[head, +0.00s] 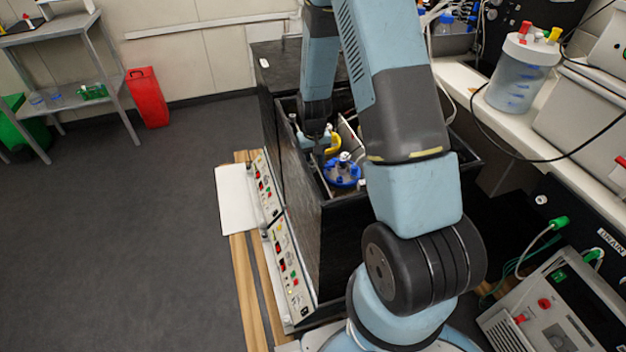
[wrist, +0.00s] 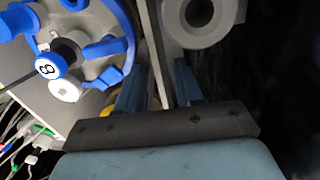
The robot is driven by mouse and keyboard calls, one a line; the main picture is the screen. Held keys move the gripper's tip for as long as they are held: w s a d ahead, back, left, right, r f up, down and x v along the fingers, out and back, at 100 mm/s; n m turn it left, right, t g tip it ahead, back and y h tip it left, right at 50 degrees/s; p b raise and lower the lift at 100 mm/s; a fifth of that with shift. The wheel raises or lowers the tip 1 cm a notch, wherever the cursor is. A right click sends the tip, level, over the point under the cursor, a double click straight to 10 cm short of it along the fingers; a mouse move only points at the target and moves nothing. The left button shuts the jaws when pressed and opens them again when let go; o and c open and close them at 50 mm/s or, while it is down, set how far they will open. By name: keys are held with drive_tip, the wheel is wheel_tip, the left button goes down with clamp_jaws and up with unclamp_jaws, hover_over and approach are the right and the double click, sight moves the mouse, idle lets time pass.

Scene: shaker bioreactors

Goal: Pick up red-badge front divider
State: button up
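A thin grey upright plate (wrist: 154,45), which looks like a divider, shows edge-on in the wrist view. No red badge is visible on it, so I cannot tell whether it is the red-badge front divider. My gripper (wrist: 160,68) has its two blue fingers apart, one on each side of the plate. A dark gap shows between the plate and the right finger; contact on the left is unclear. In the head view my gripper (head: 322,143) reaches down into the black open-topped shaker box (head: 335,225), and my arm hides much of the inside.
A blue-lidded vessel (head: 342,173) stands in the box close to my gripper; its lid (wrist: 85,50) also shows in the wrist view. A grey ring-shaped part (wrist: 200,15) is right of the plate. A bench (head: 510,125) with a bottle lies to the right.

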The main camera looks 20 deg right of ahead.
drive_tip(key=shift+f, duration=0.4)
clamp_jaws()
